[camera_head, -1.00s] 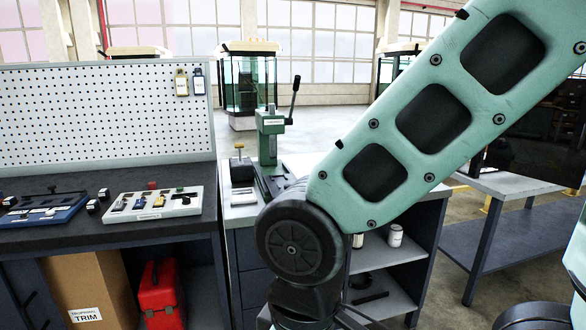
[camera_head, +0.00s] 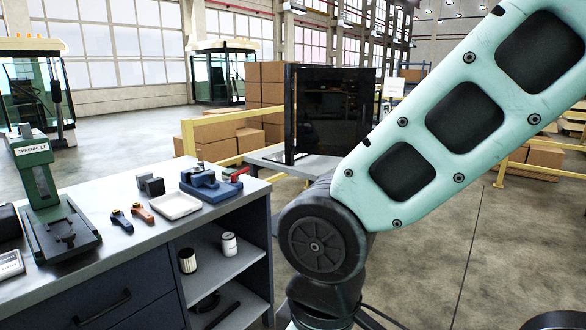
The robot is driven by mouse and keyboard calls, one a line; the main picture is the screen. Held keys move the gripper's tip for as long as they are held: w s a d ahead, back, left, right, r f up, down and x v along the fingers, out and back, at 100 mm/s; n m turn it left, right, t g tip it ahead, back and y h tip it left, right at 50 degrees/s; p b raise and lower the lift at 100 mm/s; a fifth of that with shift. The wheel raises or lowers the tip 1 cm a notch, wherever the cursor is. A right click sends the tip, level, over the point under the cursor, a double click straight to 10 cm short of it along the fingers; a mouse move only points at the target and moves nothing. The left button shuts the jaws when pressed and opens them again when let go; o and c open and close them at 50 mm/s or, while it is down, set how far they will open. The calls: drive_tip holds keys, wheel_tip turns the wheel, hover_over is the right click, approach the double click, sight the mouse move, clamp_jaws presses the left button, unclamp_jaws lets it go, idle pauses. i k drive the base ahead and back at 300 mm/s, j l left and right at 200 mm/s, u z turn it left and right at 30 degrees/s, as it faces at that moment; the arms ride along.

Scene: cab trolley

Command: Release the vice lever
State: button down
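A small blue vice (camera_head: 207,185) stands on the grey bench top (camera_head: 105,190), near its back right corner. A red lever (camera_head: 236,174) sticks out at the vice's right side, over the bench edge. Whether the jaws hold anything is too small to tell. My gripper is out of view; only my green and dark arm links show, to the right of the bench. The lower arm joint is apart from the vice in the picture.
A white tray (camera_head: 178,206), two small tools, orange (camera_head: 142,213) and blue (camera_head: 121,221), and a dark block (camera_head: 151,184) lie near the vice. A green press (camera_head: 45,190) stands at left. A dark panel (camera_head: 330,112) and yellow rails (camera_head: 215,126) stand behind.

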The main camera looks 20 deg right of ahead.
sight(233, 176)
drive_tip(key=z, duration=0.1)
drive_tip(key=i+j+u, duration=0.1)
drive_tip(key=i+u, duration=0.75)
